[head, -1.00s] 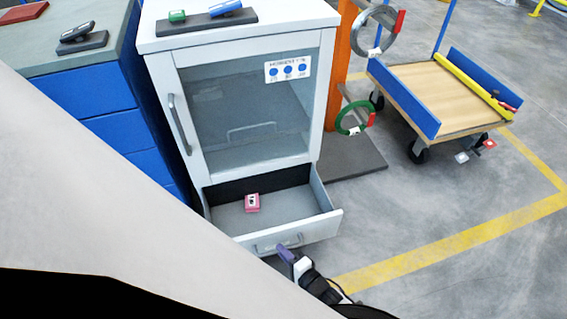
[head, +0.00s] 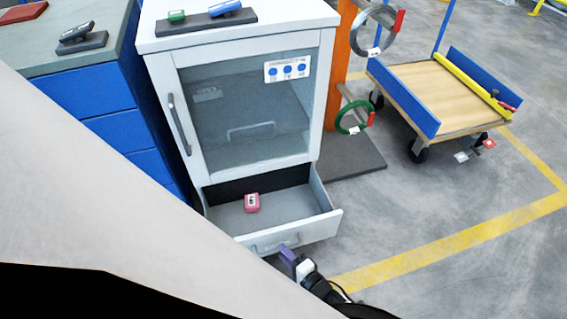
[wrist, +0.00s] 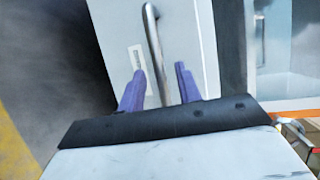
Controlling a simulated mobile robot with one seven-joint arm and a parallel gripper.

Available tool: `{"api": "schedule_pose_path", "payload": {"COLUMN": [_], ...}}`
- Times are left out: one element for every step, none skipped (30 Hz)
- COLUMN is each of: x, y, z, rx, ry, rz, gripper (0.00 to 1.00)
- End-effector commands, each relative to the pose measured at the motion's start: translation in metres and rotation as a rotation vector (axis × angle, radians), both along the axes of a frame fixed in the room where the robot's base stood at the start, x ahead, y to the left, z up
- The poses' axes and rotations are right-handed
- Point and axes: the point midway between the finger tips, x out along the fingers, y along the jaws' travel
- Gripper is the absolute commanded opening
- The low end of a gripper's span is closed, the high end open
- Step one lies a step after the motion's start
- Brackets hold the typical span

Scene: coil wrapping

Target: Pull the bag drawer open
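The bag drawer (head: 320,221) is the bottom drawer of the white cabinet, and it stands pulled out. A pink packet (head: 252,202) lies inside it. Its grey bar handle (head: 262,246) is on the front panel, partly hidden by my arm. My gripper (head: 289,257) is just in front of the drawer front, at the handle's right end. In the wrist view my gripper's purple fingers (wrist: 158,88) are apart. The handle (wrist: 152,35) runs down the picture toward the gap between them, and neither finger is seen pressed on it.
The cabinet's glass door (head: 245,110) is closed above the drawer. A blue drawer unit (head: 100,90) stands at the left. A post with coils (head: 352,115) and a wooden-decked cart (head: 445,95) stand at the right. The floor in front of the drawer's right side is clear.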

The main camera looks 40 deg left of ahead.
Motion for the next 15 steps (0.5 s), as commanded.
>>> {"api": "schedule_pose_path", "payload": {"x": [-0.001, -0.003, -0.005, -0.007, -0.009, -0.011, -0.013, -0.015, -0.017, -0.019, -0.021, -0.023, -0.025, -0.026, -0.027], "y": [-0.009, -0.014, -0.022, -0.029, -0.036, -0.045, -0.052, -0.058, -0.067, -0.073, -0.079, -0.087, -0.092, -0.097, -0.103], "z": [0.002, 0.003, 0.005, 0.007, 0.008, 0.010, 0.011, 0.012, 0.014, 0.015, 0.016, 0.017, 0.018, 0.019, 0.020], "rx": [-0.003, -0.004, -0.003, -0.004, -0.005, -0.004, -0.006, -0.005, -0.005, -0.004, -0.004, -0.004, -0.003, -0.003, -0.003], "ry": [0.000, 0.000, 0.001, 0.000, 0.000, 0.000, 0.000, 0.000, 0.000, 0.000, 0.000, 0.000, 0.000, 0.001, 0.001], "rz": [-0.002, -0.001, -0.002, -0.001, -0.001, -0.001, -0.002, -0.001, -0.001, -0.001, -0.001, -0.001, -0.001, -0.001, -0.001], "gripper": [0.34, 0.34, 0.34, 0.34, 0.34, 0.34, 0.34, 0.34, 0.34, 0.34, 0.34, 0.34, 0.34, 0.34, 0.34]}}
